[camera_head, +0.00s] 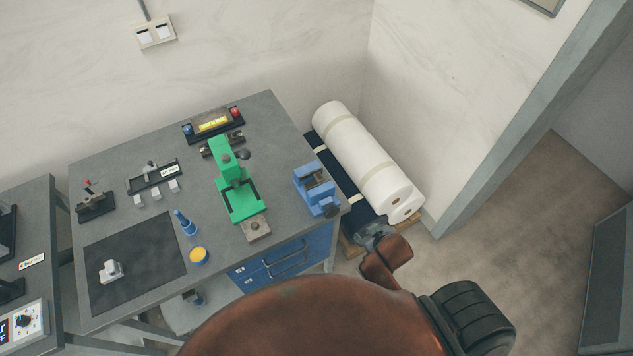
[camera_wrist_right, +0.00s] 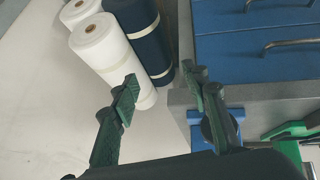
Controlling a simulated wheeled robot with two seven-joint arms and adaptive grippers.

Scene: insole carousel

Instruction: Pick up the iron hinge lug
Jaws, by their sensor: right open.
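A light grey, lug-shaped block (camera_head: 110,271) sits on the dark mat (camera_head: 150,250) at the left front of the grey workbench. It may be the iron hinge lug, but I cannot tell for sure. Several smaller light grey pieces (camera_head: 155,191) stand in a row behind the mat. My right gripper (camera_head: 376,236) is off the bench's right side, near the rolls, far from the block. In the right wrist view its two fingers (camera_wrist_right: 160,84) are apart with nothing between them. The left gripper is not in view.
A blue vise (camera_head: 316,190) stands at the bench's right edge, beside a green press (camera_head: 238,190). White rolls (camera_head: 365,155) and a dark blue roll (camera_wrist_right: 133,18) lie beyond that edge. A blue bottle (camera_head: 185,223) and yellow-topped tin (camera_head: 199,256) stand right of the mat.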

